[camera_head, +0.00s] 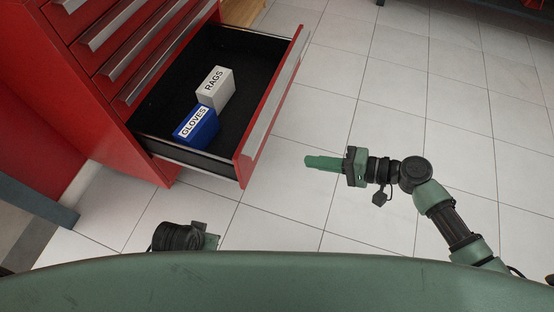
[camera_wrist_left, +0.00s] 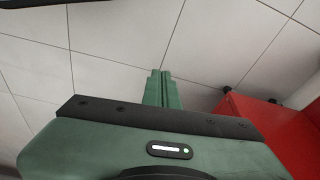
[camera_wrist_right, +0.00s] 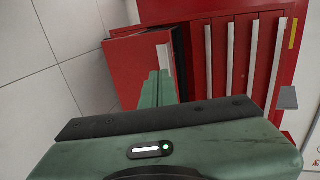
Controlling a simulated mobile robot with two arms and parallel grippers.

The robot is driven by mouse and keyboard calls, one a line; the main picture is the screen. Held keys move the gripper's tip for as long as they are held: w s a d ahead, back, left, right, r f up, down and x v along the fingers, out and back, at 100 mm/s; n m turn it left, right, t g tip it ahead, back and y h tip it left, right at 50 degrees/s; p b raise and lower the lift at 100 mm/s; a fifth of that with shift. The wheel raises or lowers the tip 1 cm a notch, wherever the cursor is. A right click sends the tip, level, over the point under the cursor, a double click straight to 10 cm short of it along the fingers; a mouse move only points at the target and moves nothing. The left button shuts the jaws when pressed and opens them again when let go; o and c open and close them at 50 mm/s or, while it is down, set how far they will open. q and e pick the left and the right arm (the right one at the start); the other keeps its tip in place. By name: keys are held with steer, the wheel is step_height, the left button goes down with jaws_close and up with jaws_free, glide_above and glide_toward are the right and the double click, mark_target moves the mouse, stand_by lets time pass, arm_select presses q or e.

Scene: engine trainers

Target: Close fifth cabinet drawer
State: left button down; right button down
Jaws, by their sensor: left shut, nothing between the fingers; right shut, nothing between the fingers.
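The red cabinet (camera_head: 62,85) stands at the upper left in the head view. Its lowest visible drawer (camera_head: 268,120) is pulled far out, with a red front and a long metal handle. A white RAGS box (camera_head: 216,90) and a blue GLOVES box (camera_head: 197,128) lie inside it. My right gripper (camera_head: 309,162) is shut and empty, apart from the drawer front and to its right. The open drawer also shows in the right wrist view (camera_wrist_right: 135,70), beyond the fingers. My left gripper shows shut and empty in the left wrist view (camera_wrist_left: 160,75), over floor tiles.
The drawers above (camera_head: 150,62) look closed. Pale tiled floor (camera_head: 400,80) is clear to the right of the open drawer. A grey-blue beam (camera_head: 38,203) lies at the left edge. A red surface (camera_wrist_left: 265,130) shows at the right in the left wrist view.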

mark_target(255, 151)
steer(key=x, duration=0.8)
steer(key=r+x, duration=0.1)
steer(key=x, duration=0.3)
steer(key=shift+w+a, duration=0.2)
steer(key=shift+a, duration=0.35)
arm_select(q)
steer(key=shift+r, duration=0.55)
arm_select(e)
steer(key=shift+w+a, duration=0.15)
steer(key=shift+a, duration=0.25)
